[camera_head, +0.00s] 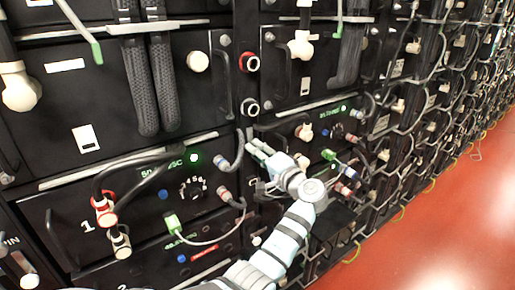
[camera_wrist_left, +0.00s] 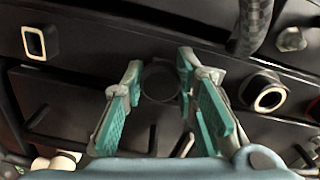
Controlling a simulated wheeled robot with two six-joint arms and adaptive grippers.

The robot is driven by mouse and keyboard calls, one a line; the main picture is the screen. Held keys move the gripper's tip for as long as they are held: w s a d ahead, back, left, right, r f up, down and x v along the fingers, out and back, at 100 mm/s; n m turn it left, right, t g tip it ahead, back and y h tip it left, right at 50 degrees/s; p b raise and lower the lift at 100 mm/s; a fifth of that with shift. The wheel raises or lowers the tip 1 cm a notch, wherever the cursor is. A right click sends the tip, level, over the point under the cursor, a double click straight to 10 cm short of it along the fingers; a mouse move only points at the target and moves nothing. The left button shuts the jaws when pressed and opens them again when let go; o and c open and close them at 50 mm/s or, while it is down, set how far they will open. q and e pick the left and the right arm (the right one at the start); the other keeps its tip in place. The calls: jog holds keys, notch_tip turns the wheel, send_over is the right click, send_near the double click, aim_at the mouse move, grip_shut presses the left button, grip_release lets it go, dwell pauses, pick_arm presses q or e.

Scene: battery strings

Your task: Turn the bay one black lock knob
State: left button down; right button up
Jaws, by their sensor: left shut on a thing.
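My left gripper (camera_head: 255,147) reaches up to the rack front, beside the upright between two columns of units. In the left wrist view its two teal fingers (camera_wrist_left: 160,72) are on either side of a dark round thing, which looks like the black lock knob (camera_wrist_left: 160,84). The gripper is shut on it. In the head view the fingers hide this knob. The bay marked 1 (camera_head: 65,215) is at lower left, with a black dial (camera_head: 195,188) on its front, left of and apart from my gripper. My right gripper is not in view.
Red-ringed (camera_head: 249,62) and black-ringed (camera_head: 249,107) sockets sit on the upright above my gripper. Cables and a red plug (camera_head: 104,208) stick out at left. Thick black hoses (camera_head: 150,85) hang above. Clear red floor (camera_head: 440,235) lies at right.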

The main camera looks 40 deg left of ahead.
pick_arm(q)
jog(key=shift+f+m, duration=0.15)
jog(key=shift+m, duration=0.35)
jog(key=c, duration=1.2)
grip_release()
jog(key=shift+c, duration=0.2)
jog(key=v, duration=0.7)
jog(key=shift+s+d, duration=0.2)
jog(key=shift+d, duration=0.15)
jog(key=shift+a, duration=0.15)
jog(key=shift+w, duration=0.1)
